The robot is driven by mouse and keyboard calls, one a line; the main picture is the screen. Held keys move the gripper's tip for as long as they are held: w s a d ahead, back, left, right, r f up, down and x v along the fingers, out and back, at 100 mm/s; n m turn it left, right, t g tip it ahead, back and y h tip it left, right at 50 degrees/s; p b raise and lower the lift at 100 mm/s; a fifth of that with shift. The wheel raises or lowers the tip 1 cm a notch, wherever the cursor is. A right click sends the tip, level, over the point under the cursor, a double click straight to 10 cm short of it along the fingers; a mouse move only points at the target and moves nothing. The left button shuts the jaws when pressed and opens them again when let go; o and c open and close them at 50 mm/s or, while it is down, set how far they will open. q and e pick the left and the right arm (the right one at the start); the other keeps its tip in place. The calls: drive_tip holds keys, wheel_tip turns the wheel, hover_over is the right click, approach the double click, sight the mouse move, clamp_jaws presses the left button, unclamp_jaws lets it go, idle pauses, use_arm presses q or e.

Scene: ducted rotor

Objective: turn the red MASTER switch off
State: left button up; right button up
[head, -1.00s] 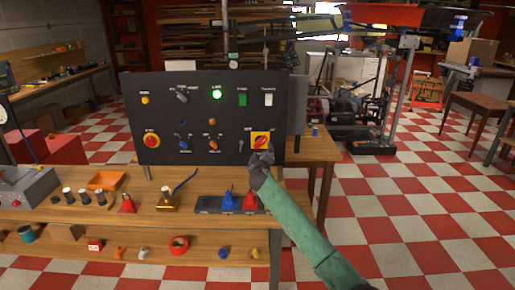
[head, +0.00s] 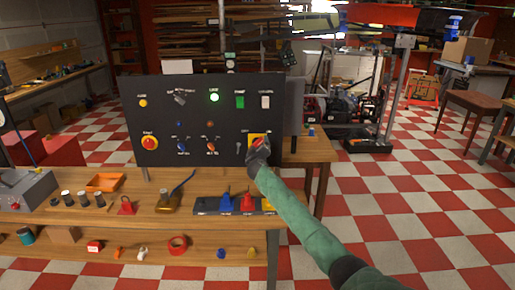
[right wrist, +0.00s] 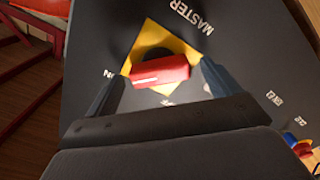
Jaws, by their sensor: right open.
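The red MASTER switch (head: 258,142) sits on a yellow square plate (head: 251,138) at the lower right of the black control panel (head: 215,100). In the right wrist view the red handle (right wrist: 160,72) lies roughly crosswise between the two fingers, over the yellow plate (right wrist: 146,38). My right gripper (head: 259,152) is at the switch, and it also shows in the right wrist view (right wrist: 160,88). It is open, with a finger near each end of the handle. Whether a finger touches it I cannot tell. My left gripper is out of view.
On the workbench below are an orange tray (head: 104,182) and a dark rack with blue, red and yellow items (head: 248,203).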

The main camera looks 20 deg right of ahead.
drive_tip(key=c, duration=1)
